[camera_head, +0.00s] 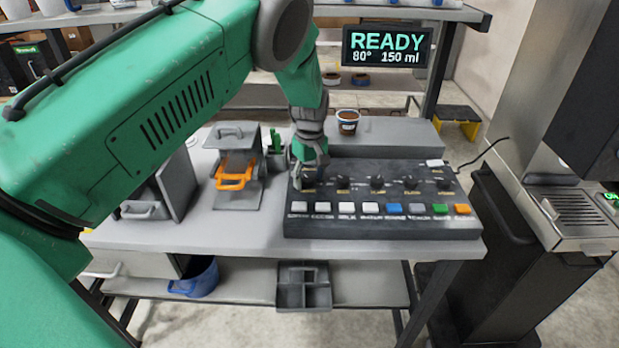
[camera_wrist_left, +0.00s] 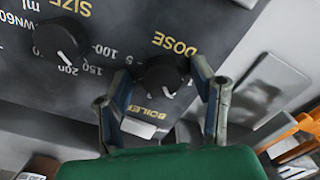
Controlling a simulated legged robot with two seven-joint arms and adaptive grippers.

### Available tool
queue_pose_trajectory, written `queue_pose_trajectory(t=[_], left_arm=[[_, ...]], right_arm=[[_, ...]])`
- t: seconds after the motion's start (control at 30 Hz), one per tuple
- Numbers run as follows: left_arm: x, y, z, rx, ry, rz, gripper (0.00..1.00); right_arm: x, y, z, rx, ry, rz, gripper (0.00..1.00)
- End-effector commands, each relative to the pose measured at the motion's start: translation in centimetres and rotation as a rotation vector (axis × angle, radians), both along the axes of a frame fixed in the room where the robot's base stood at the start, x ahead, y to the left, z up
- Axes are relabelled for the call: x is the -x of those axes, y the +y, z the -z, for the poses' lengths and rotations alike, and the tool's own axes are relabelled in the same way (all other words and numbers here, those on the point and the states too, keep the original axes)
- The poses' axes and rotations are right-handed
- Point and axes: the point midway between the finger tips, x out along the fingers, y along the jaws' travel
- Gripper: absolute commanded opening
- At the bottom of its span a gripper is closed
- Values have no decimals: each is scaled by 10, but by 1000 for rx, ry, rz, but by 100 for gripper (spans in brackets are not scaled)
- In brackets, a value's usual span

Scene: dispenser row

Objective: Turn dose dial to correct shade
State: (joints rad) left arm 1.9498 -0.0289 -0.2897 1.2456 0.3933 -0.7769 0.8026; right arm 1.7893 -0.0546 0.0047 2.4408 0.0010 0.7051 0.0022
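The black dose dial (camera_wrist_left: 165,76) sits on the dark control panel (camera_wrist_left: 105,70), beside the word DOSE in the left wrist view. My left gripper (camera_wrist_left: 164,82) straddles it, one finger on each side. The fingers are spread, with a small gap showing on the dial's left; contact on its right is unclear. The dial's pointer and most of its scale are hidden or too dark to read. In the head view my left gripper (camera_head: 306,178) is over the left end of the panel (camera_head: 380,228) and covers the dial there. My right gripper is not in view.
The size dial (camera_wrist_left: 61,46) is close beside, its pointer near 200. Several other knobs and a row of coloured buttons (camera_head: 395,208) fill the panel. A display (camera_head: 387,46) reads READY, 80°, 150 ml. A cup (camera_head: 348,122) stands behind; an orange-handled device (camera_head: 236,178) stands left.

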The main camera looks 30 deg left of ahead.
Motion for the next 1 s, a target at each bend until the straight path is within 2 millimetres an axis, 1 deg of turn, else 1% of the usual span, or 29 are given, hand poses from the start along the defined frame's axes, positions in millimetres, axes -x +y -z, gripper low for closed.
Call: queue_pose_trajectory(t=[0.17, 0.27, 0.37, 0.6, 0.7, 0.83, 1.0], left_arm=[[0, 1, -2, -1, -2, 0, 51], [-1, 1, -9, -1, -3, 0, 51], [-2, 1, -24, -2, -5, 1, 51], [-4, 0, -75, -1, -5, 0, 51], [-4, 0, -93, -2, -3, 0, 51], [-5, 0, -110, -1, -1, 0, 51], [-4, -1, -118, -1, 2, 0, 51]], right_arm=[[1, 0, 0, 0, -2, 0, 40], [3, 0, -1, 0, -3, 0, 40], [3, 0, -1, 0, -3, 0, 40], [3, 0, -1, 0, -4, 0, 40], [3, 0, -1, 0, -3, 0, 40], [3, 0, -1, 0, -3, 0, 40], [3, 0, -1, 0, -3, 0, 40]])
